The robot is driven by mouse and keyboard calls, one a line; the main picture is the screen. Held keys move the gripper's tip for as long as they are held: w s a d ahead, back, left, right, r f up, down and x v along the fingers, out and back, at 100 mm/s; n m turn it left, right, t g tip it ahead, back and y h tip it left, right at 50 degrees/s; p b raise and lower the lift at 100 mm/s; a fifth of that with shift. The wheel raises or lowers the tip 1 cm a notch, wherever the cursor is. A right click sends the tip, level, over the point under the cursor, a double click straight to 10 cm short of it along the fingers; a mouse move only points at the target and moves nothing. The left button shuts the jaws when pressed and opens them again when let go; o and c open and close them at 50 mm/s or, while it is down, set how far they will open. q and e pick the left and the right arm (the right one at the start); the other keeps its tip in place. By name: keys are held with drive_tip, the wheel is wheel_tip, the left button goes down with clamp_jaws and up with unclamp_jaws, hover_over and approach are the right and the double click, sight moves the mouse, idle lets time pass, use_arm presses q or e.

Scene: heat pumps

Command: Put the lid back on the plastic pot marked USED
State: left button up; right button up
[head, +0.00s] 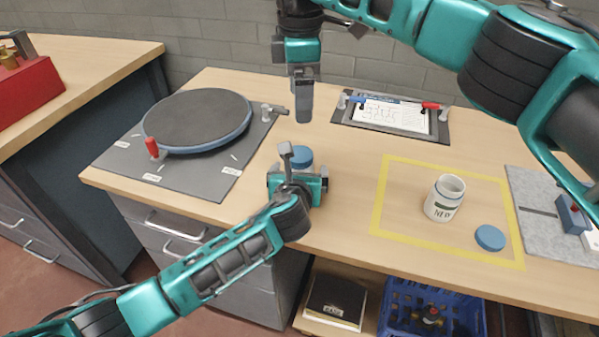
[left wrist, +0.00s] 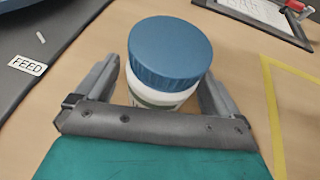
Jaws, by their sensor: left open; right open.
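A white plastic pot (left wrist: 160,98) with a blue lid (left wrist: 170,48) on top stands upright on the wooden bench. Its label is mostly hidden, so I cannot read its marking. The lid looks level on the pot. My left gripper (head: 298,172) is open, its fingers on either side of this pot; in the head view it hides most of the pot, and only the blue lid (head: 300,156) shows behind it. My right gripper (head: 303,108) is open, pointing down above the bench behind the lidded pot, with nothing seen in it.
An open white pot (head: 444,200) marked NEW stands inside a yellow taped square (head: 400,236), a loose blue lid (head: 490,238) beside it. A round turntable (head: 197,118) is on the left, a clipboard (head: 392,114) at the back, a grey mat (head: 535,205) on the right.

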use_arm(q)
drive_tip(key=p+v, duration=0.3)
drive_tip(key=v, duration=1)
drive_tip(key=shift+f, duration=0.1)
